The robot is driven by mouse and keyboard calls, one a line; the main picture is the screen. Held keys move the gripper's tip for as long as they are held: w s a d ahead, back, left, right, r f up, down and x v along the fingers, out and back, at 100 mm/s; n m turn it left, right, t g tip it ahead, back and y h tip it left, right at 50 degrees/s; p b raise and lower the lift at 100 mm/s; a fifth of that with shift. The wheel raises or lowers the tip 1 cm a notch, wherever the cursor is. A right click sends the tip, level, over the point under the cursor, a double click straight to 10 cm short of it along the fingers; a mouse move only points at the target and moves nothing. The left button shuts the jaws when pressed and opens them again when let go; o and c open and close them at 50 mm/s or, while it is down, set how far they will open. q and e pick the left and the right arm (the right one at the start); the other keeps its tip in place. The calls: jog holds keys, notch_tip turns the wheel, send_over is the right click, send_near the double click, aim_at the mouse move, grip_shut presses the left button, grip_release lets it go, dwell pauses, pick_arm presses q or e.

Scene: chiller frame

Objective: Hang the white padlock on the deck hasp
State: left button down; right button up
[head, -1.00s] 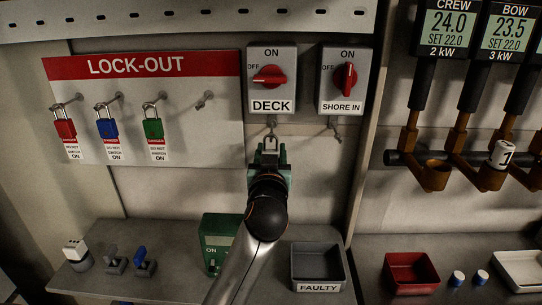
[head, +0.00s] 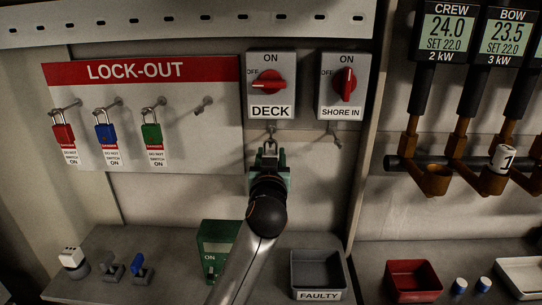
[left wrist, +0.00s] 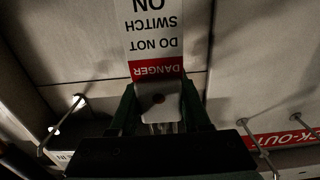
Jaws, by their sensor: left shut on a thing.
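My left gripper (head: 270,162) is just below the deck hasp (head: 271,128), the small metal loop under the DECK switch (head: 270,84). In the left wrist view it (left wrist: 160,115) is shut on the white padlock (left wrist: 160,98), whose red and white DANGER tag (left wrist: 154,45) shows upside down. In the head view the gripper mostly hides the padlock, and only a bit of its shackle (head: 271,146) shows at the fingertips, close under the hasp. I cannot tell whether shackle and hasp touch. My right gripper is not in view.
Red (head: 63,133), blue (head: 106,132) and green (head: 152,133) padlocks hang on the LOCK-OUT board (head: 180,72); its fourth peg (head: 204,105) is bare. The SHORE IN hasp (head: 336,135) is empty. A grey FAULTY bin (head: 318,294) and a green box (head: 212,248) stand below.

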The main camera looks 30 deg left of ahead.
pick_arm(q)
jog(key=shift+c, duration=1.4)
grip_release()
